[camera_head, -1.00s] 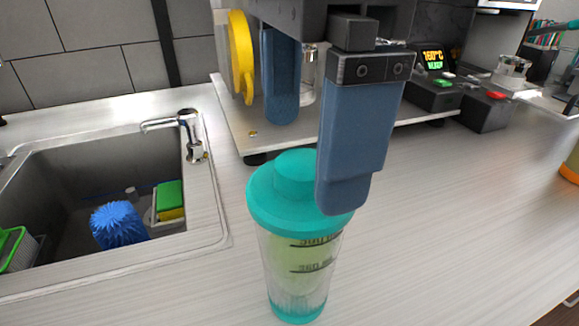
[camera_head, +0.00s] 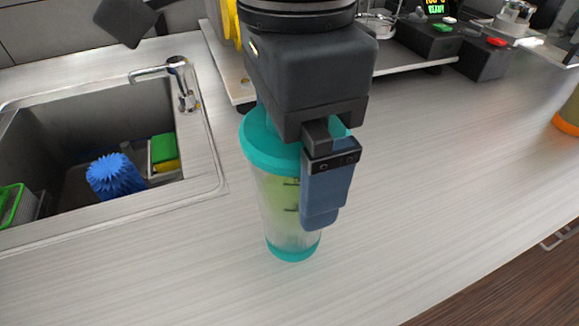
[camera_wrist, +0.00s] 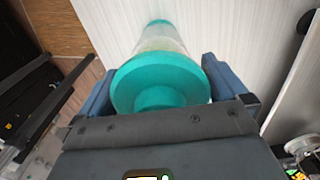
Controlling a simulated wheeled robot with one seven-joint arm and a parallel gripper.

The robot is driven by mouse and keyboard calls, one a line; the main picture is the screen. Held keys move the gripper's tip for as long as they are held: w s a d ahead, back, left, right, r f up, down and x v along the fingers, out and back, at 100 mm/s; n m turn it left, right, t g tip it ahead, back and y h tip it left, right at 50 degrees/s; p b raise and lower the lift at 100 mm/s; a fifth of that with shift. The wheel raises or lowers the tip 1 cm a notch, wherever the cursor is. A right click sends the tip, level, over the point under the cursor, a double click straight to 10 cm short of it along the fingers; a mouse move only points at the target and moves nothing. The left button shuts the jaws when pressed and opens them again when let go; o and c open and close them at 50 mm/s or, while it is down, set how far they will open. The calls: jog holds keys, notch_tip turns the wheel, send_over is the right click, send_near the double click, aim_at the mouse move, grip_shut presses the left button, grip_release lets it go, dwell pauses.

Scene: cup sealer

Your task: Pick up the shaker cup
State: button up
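The shaker cup (camera_head: 277,212) stands upright on the counter, with a teal lid, a clear body with green-tinted contents and a teal base. My gripper (camera_head: 298,195) is lowered over it from above. One blue finger shows in front of the cup's right side, reaching below the lid; the other finger is hidden in the head view. In the wrist view the cup's teal lid (camera_wrist: 160,80) is between the two blue fingers of my gripper (camera_wrist: 160,72), one on each side. The fingers are spread wide and do not look closed on the cup.
A sink (camera_head: 207,160) with a faucet (camera_head: 180,80), blue brush (camera_head: 115,177) and green-yellow sponge (camera_head: 164,152) is at left. A machine base plate (camera_head: 400,65) is behind my gripper. An orange-based container (camera_head: 567,124) is at the right edge. The counter right of the cup is clear.

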jog(key=c, duration=1.6)
jog(key=shift+r, duration=0.1)
